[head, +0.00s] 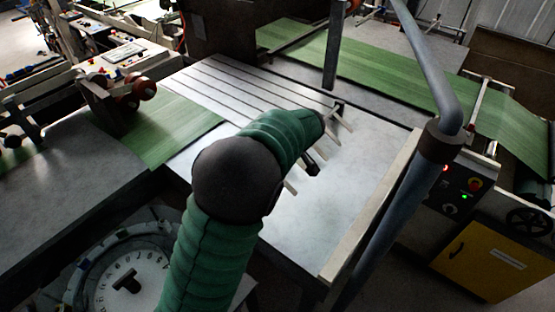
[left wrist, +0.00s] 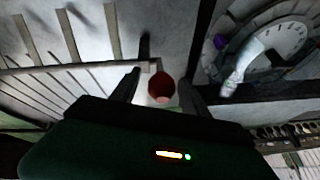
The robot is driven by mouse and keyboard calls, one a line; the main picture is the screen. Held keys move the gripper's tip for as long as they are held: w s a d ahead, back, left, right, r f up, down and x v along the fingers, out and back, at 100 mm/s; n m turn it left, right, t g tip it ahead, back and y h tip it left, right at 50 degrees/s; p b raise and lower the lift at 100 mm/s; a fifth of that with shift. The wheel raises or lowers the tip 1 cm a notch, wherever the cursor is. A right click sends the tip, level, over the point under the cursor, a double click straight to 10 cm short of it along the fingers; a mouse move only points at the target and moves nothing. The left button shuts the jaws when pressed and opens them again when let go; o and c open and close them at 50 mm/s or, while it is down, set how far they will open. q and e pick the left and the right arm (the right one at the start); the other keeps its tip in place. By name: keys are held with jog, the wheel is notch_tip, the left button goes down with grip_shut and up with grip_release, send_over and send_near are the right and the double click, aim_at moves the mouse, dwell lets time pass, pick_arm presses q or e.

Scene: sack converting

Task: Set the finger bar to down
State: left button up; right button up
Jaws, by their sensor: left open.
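The finger bar shows as several pale fingers (head: 291,187) sticking out around my left arm over the grey table. Much of the bar is hidden behind the arm in the head view. In the left wrist view pale fingers (left wrist: 68,36) lie at the upper left. A red round knob (left wrist: 161,88) shows between the fingertips of my left gripper (left wrist: 160,90), which is open. I cannot tell whether the fingers touch the knob, or whether it belongs to the bar. In the head view my green-sleeved left arm mostly hides its gripper. My right gripper is not in view.
The metal table (head: 365,185) has a slatted part (head: 225,85) at its back left. A thick grey post (head: 400,200) slants along the right, beside a yellow cabinet (head: 485,262). A round lettered dial (head: 130,280) sits at the lower left. Green sheet (head: 165,130) lies left of the table.

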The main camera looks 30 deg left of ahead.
pick_arm(q)
jog(key=b+v, duration=0.1)
jog(key=v, duration=1.4)
jog(key=shift+d, duration=0.25)
jog(key=shift+a, duration=0.1)
jog(key=s+d+f+m+t+h, duration=0.1)
jog(key=s+f+m, duration=0.3)
jog(key=f, duration=0.4)
jog(key=s+d+f+m+h+b, duration=0.1)
jog(key=s+d+f+m, duration=0.3)
jog(key=f, duration=0.4)
jog(key=s+d+f+m+t+h+b, duration=0.1)
jog(key=s+d+f+m+h, duration=0.1)
jog(key=s+f+m, duration=0.4)
jog(key=shift+s+d+f+t+h, duration=0.35)
jog(key=shift+s+f+h, duration=0.35)
jog(key=shift+f, duration=0.25)
jog(key=shift+w, duration=0.1)
